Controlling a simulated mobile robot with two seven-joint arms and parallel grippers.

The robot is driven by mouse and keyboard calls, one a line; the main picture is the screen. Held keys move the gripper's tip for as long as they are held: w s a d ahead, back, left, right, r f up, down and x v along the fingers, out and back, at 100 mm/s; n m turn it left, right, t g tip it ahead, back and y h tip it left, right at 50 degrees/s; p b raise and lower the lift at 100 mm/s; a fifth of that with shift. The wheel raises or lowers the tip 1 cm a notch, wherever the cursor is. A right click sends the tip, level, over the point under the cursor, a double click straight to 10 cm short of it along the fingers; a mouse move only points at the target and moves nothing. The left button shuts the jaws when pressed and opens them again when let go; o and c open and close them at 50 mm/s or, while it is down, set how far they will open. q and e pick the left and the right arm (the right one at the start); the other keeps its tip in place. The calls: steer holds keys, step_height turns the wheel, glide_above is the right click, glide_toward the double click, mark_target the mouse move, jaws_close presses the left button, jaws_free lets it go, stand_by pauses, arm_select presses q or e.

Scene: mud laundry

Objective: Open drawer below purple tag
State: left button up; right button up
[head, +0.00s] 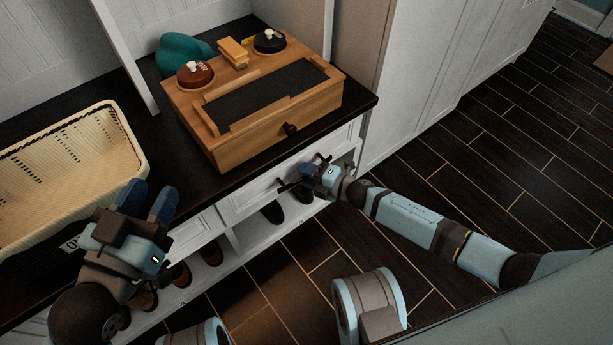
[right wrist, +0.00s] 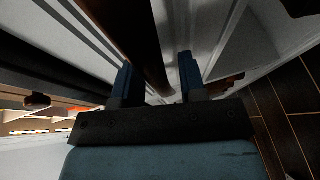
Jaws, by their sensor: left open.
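A white drawer front (head: 246,198) with a dark bar handle (head: 289,186) sits under the dark countertop in the head view. My right gripper (head: 305,174) is at this handle. In the right wrist view its two blue fingers (right wrist: 156,78) are apart, with the dark handle bar (right wrist: 143,38) running between them; a gap shows beside the right finger. I cannot make out a purple tag in either view. The drawer looks shut or nearly so. My left gripper (head: 148,201) is open and empty above the counter edge, beside the wicker basket.
A wicker basket (head: 125,143) stands on the counter at left. A wooden box (head: 215,137) with its own knob and shoe-care items stands above the drawer. Shoes (head: 273,211) sit on the low shelf. Dark tiled floor (head: 480,130) is open at right.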

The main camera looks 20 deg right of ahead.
arm_select(q)
steer(key=shift+r, duration=0.1)
arm_select(e)
steer(key=shift+w+a, duration=0.1)
jaws_close()
